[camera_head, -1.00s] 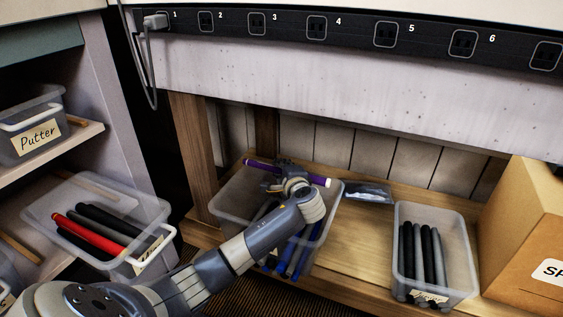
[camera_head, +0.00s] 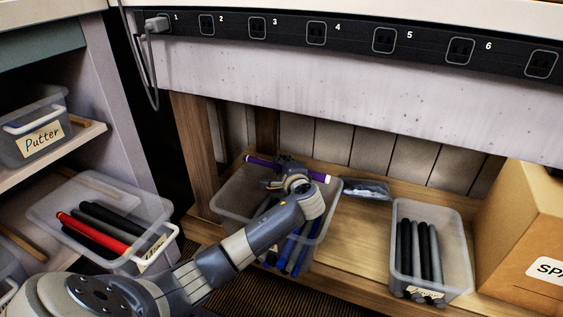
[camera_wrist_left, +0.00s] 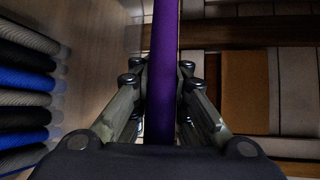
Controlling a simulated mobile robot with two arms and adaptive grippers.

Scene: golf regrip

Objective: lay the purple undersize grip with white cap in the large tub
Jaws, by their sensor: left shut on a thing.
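The purple grip (camera_head: 262,162) is a long thin rod with a small white cap (camera_head: 327,179) at its right end. My left gripper (camera_head: 289,168) is shut around its middle and holds it roughly level, crosswise over the back part of a large clear tub (camera_head: 226,203). In the left wrist view the purple grip (camera_wrist_left: 165,60) runs between the fingers (camera_wrist_left: 162,82). The tub stands on the wooden lower shelf and holds several blue and dark grips (camera_head: 294,250). My left arm hides part of the tub and its contents. My right gripper is not in view.
A silvery packet (camera_head: 367,190) lies behind. At left are a tub with red and black grips (camera_head: 60,190) and a Putter bin (camera_head: 20,146). A white panel overhangs the shelf.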

